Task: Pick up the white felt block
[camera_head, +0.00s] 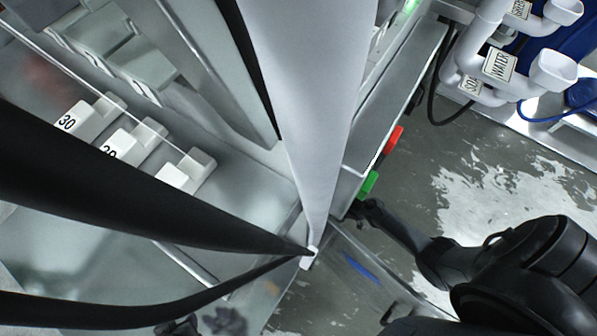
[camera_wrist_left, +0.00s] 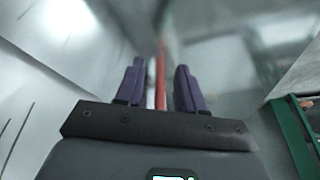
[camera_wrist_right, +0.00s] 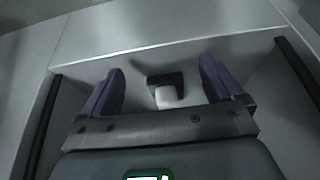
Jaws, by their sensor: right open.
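In the right wrist view a small white block (camera_wrist_right: 168,97) shows beyond and between my open right fingers (camera_wrist_right: 160,88), with a black L-shaped part against its upper side. It may be the white felt block; I cannot tell for sure. Neither finger visibly touches it. My right arm (camera_head: 435,262) reaches in from the right in the head view, its end beside a green button; its fingertips are not clear there. In the left wrist view my left fingers (camera_wrist_left: 158,88) stand apart, with blurred red and white strips visible in the gap.
White numbered blocks (camera_head: 90,122) stand in a row at the left. Black straps (camera_head: 150,195) and a wide white column (camera_head: 310,90) cross the middle, blocking much of the view. Red (camera_head: 393,139) and green (camera_head: 369,184) buttons sit on a panel edge. White labelled pipes (camera_head: 500,65) stand upper right.

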